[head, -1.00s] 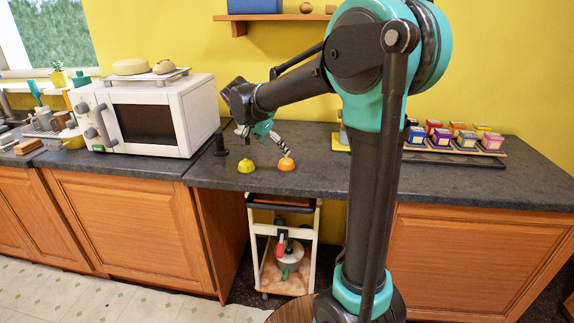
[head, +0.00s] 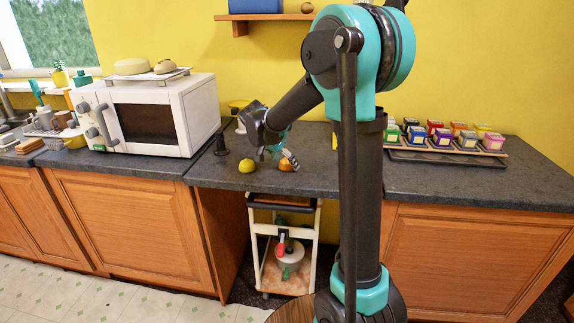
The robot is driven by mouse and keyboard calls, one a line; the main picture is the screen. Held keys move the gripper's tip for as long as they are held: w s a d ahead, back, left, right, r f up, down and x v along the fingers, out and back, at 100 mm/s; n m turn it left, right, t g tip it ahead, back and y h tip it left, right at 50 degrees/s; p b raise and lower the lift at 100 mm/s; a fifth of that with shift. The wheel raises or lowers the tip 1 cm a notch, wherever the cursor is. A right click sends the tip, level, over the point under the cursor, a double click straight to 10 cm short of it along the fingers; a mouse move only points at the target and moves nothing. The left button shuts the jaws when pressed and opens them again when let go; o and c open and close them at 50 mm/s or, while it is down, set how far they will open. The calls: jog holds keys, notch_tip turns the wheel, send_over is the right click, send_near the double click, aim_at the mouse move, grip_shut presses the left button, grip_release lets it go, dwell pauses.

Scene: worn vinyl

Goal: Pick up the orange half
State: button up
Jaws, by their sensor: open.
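The orange half (head: 284,167) sits on the dark counter near its front edge, right of a yellow lemon-like fruit (head: 246,166). My gripper (head: 277,160) is open, with its fingers pointing down close to the orange half. One finger is in front of the right part of the orange half and partly hides it. The other finger is to the left, between the two fruits in the picture. I cannot tell whether a finger touches the orange half.
A white microwave (head: 155,117) and a black upright object (head: 221,145) stand to the left. A tray of colourful small boxes (head: 447,158) is at the right. A cart (head: 285,245) stands below the counter. The counter's front right is clear.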

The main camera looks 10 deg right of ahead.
jog(key=c, duration=1.3)
